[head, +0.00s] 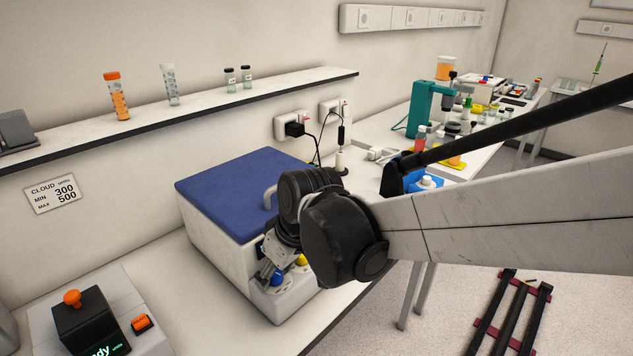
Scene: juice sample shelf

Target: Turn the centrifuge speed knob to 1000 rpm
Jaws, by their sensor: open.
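The centrifuge (205,222) is a white box with a blue lid, shut, standing on the white bench in the head view. Its sloped front panel carries a blue knob (277,278) and a yellow knob (302,260). I cannot tell which is the speed knob, and no scale is readable. My gripper (268,275) is open at the front panel, close beside the blue knob. Whether it touches the knob cannot be told. My wrist and arm hide the right part of the centrifuge front.
A black device with an orange knob (72,298) and a lit display stands at the lower left. A shelf (200,110) above holds an orange-capped tube (117,97) and several vials. Cables hang from wall sockets behind the centrifuge. A teal instrument (422,108) stands on the far bench.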

